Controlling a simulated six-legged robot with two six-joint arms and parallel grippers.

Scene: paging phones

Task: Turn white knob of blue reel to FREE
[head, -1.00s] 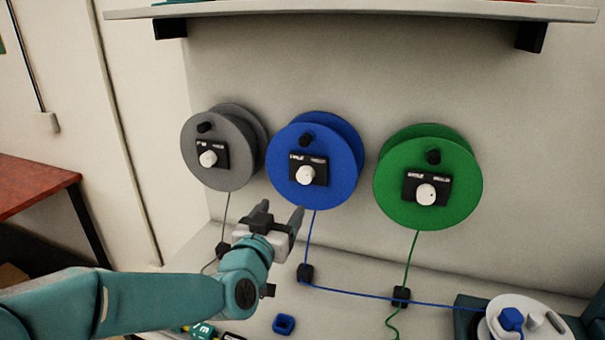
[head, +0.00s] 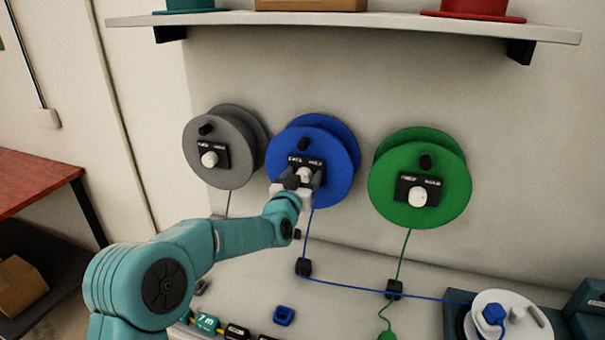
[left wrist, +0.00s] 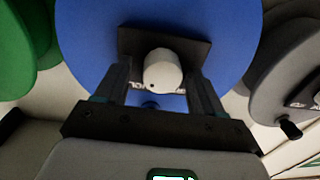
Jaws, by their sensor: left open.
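The blue reel (head: 335,190) hangs on the wall between a grey and a green reel. Its white knob (head: 305,174) sits on a black label plate, and the lettering is too small to read. The knob shows large in the left wrist view (left wrist: 161,71), with a small dark dot near its lower edge. My left gripper (head: 300,182) is open in front of the blue reel. In the left wrist view its two fingers (left wrist: 160,85) stand on either side of the knob, with gaps visible. My right gripper is not in view.
The grey reel (head: 218,130) is on the left and the green reel (head: 400,150) on the right, each with its own white knob. A shelf (head: 400,24) runs above. The table below holds a blue cable, clips, a white spool (head: 490,300) and small items.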

